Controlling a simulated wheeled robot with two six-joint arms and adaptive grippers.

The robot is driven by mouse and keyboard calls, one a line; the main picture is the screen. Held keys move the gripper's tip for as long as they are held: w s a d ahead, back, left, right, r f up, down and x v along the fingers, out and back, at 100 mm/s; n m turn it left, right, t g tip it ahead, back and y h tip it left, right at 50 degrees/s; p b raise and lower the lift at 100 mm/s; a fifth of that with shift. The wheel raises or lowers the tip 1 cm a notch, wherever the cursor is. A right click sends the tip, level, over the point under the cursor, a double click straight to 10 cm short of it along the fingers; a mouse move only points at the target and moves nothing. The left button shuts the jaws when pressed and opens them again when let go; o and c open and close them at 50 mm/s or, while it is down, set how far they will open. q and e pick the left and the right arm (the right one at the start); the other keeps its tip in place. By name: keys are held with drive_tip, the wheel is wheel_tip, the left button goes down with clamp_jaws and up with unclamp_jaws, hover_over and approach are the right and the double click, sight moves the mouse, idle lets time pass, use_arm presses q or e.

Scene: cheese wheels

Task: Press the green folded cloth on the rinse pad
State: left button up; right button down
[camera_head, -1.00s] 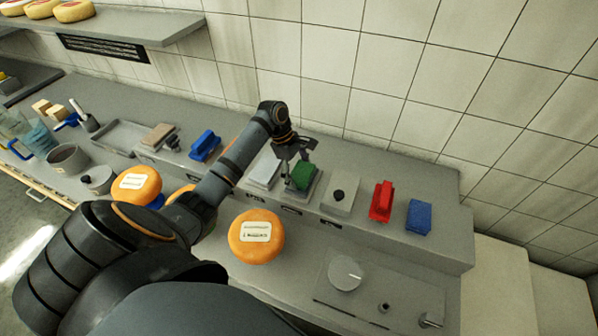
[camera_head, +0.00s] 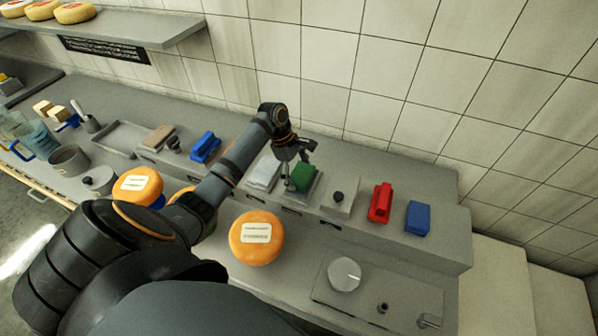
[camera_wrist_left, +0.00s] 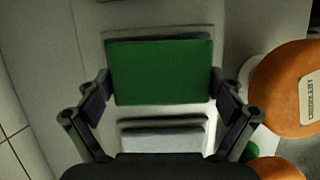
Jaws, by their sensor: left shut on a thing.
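The green folded cloth (camera_head: 303,177) is in the grip of my left gripper (camera_head: 298,170). In the left wrist view the green cloth (camera_wrist_left: 160,75) lies flat between the two fingers of the left gripper (camera_wrist_left: 160,92), one at each side. A grey pad (camera_head: 314,190) lies directly under the cloth on the raised ledge; its edge (camera_wrist_left: 160,34) shows past the cloth in the wrist view. I cannot tell whether cloth and pad touch firmly. The fingers partly hide the cloth in the head view. My right gripper is not in view.
A pale folded cloth (camera_head: 264,172) lies just left of the green one. A grey block with a black knob (camera_head: 339,201), a red brush-like thing (camera_head: 380,203) and a blue block (camera_head: 418,217) stand to the right. An orange cheese wheel (camera_head: 257,250) sits in front. The tiled wall rises behind.

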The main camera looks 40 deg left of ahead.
sight(304, 173)
use_arm(q)
wheel_tip(304, 173, up, 3)
drive_tip(key=shift+f+p, duration=0.2)
drive_tip(key=shift+p, duration=1.05)
wheel_tip(304, 173, up, 2)
drive_tip(key=shift+r+p, duration=0.1)
drive_tip(key=shift+p, duration=0.35)
drive_tip(key=shift+w+r, duration=0.1)
drive_tip(key=shift+r, duration=0.85)
